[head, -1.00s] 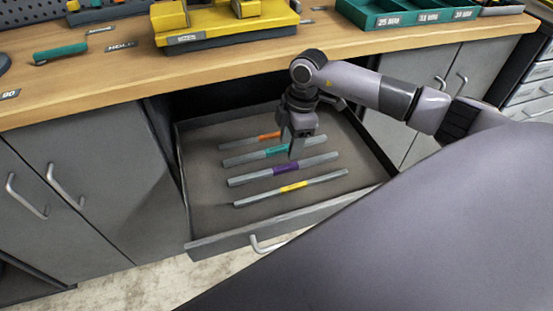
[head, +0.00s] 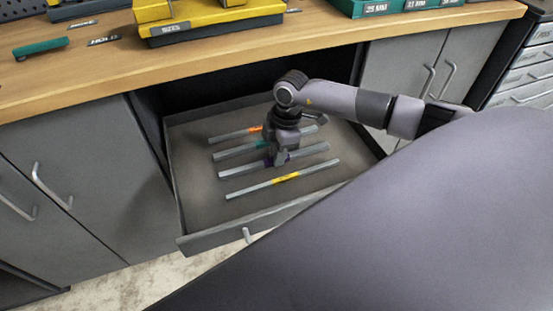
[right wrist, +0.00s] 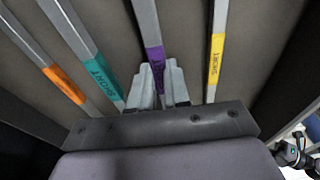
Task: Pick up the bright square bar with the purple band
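The bright square bar with the purple band (head: 240,169) lies in the open drawer, third from the back among bars of similar grey metal. Its purple band (right wrist: 154,57) shows clearly in the right wrist view; in the head view my gripper mostly hides it. My right gripper (head: 279,162) points down at the middle of this bar. In the right wrist view its fingers (right wrist: 158,72) stand on both sides of the bar at the band. I see no clear gap there, but cannot tell whether they grip it. My left gripper is not in view.
A yellow-banded bar (head: 245,190) lies in front, teal-banded (head: 232,153) and orange-banded (head: 228,136) bars behind. The drawer front (head: 215,233) and side walls surround them. The wooden worktop (head: 100,82) overhangs the back of the drawer and carries yellow and green items.

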